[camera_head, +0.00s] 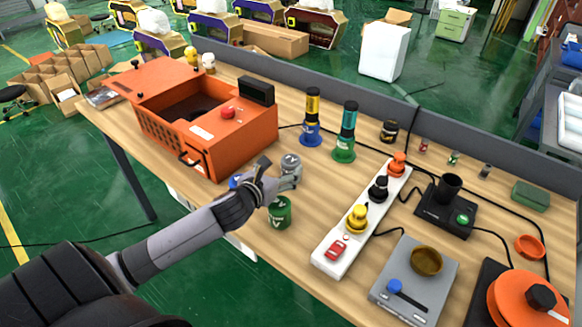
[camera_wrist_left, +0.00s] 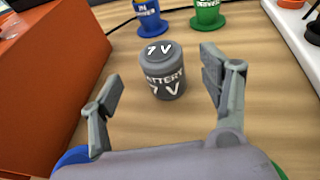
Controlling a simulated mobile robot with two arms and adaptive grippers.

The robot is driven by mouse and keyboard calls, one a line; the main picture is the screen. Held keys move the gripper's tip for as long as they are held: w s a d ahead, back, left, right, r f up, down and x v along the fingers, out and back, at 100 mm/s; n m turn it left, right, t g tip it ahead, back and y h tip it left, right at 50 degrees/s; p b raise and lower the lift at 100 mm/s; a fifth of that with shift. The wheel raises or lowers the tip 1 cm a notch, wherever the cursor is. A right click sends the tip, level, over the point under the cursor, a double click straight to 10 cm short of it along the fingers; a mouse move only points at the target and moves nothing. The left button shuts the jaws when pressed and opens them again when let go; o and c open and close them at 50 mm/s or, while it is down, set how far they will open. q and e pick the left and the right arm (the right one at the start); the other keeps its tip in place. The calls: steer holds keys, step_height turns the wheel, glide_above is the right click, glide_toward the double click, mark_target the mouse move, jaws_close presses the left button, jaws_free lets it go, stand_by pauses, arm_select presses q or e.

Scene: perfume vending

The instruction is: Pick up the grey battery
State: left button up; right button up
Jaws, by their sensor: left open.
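The grey battery (camera_head: 291,164) stands upright on the wooden table, just beyond my left gripper (camera_head: 281,174) in the head view. In the left wrist view, the grey battery (camera_wrist_left: 163,70) shows white "BATTERY 7 V" lettering and a "7 V" mark on its top. My left gripper (camera_wrist_left: 160,98) is open, with one finger to each side and the battery standing a little ahead, between the finger lines. The gap between the fingers is empty. My right gripper is in neither view.
A green battery (camera_head: 280,212) stands close beside my gripper, and a blue one (camera_head: 235,181) is partly hidden behind my wrist. An orange box (camera_head: 215,145) stands to the left. Blue (camera_head: 311,133) and green (camera_head: 344,150) driver stands are behind. A white power strip (camera_head: 345,240) lies right.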

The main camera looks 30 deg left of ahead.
mark_target(291, 159)
arm_select(q)
steer(key=x, duration=0.6)
steer(key=shift+w+f, duration=0.1)
steer(key=shift+w, duration=0.25)
steer(key=shift+c, duration=0.3)
steer(key=c, duration=1.5)
steer(key=shift+c, duration=0.3)
